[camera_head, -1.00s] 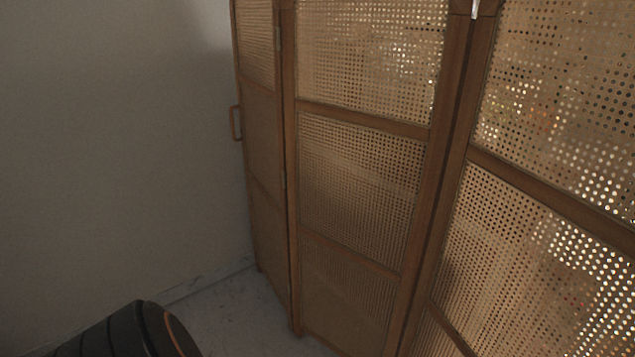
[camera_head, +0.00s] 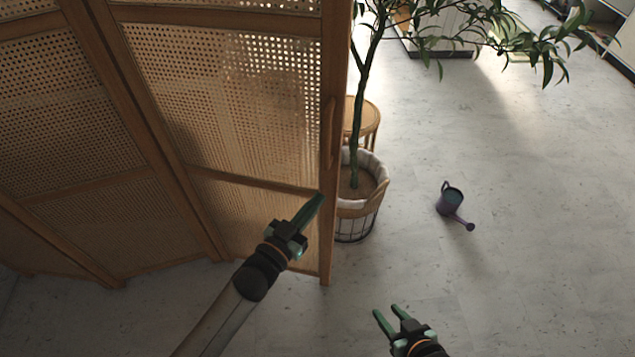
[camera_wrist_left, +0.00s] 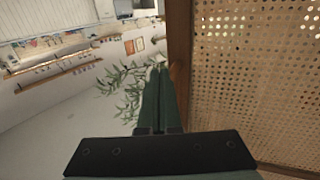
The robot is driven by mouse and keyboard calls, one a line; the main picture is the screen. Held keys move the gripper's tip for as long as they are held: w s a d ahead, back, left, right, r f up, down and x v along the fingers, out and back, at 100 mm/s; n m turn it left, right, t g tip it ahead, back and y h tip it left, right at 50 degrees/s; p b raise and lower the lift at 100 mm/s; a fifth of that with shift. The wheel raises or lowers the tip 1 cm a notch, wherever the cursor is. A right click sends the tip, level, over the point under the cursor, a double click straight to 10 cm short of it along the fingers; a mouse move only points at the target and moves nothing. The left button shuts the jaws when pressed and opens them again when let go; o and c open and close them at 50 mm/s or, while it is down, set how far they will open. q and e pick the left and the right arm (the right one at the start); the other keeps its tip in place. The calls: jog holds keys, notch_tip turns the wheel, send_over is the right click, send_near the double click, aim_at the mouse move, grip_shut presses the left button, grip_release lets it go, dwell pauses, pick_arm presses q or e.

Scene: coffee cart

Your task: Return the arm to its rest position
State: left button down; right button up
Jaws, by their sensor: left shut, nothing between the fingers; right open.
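My left gripper (camera_head: 314,205) is shut and empty, its green fingers together. In the head view it shows in front of the wooden folding screen (camera_head: 235,100), over the lower part of its right-hand panel. In the left wrist view the shut fingers (camera_wrist_left: 158,80) point up the picture, with the screen's woven panel (camera_wrist_left: 255,75) close on the right. I cannot tell whether they touch the screen. My right gripper (camera_head: 386,314) is open and empty at the bottom of the head view, over bare floor.
A potted tree in a basket (camera_head: 357,222) stands beside the screen's right edge. A round wooden stool (camera_head: 366,118) is behind it. A purple watering can (camera_head: 451,203) lies on the pale floor (camera_head: 545,240). The floor at right is mostly clear.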

pick_arm(q)
jog(key=s, duration=0.1)
jog(key=s+a, duration=0.1)
jog(key=s, duration=0.2)
jog(key=shift+s+a, duration=0.35)
jog(key=shift+s, duration=0.05)
jog(key=s+a+f+n+g+y+p, duration=0.1)
jog(key=s+a+f+n+g+y, duration=0.1)
jog(key=s+a+f+y, duration=0.2)
jog(key=s+a+f+n+g+y+p, duration=0.1)
jog(key=s+a+f+n+g+y, duration=0.2)
jog(key=s+a+f, duration=0.3)
jog(key=s+a+y, duration=0.1)
jog(key=s+a, duration=0.4)
jog(key=a, duration=0.2)
jog(key=shift+s+f, duration=0.2)
jog(key=shift+f, duration=0.05)
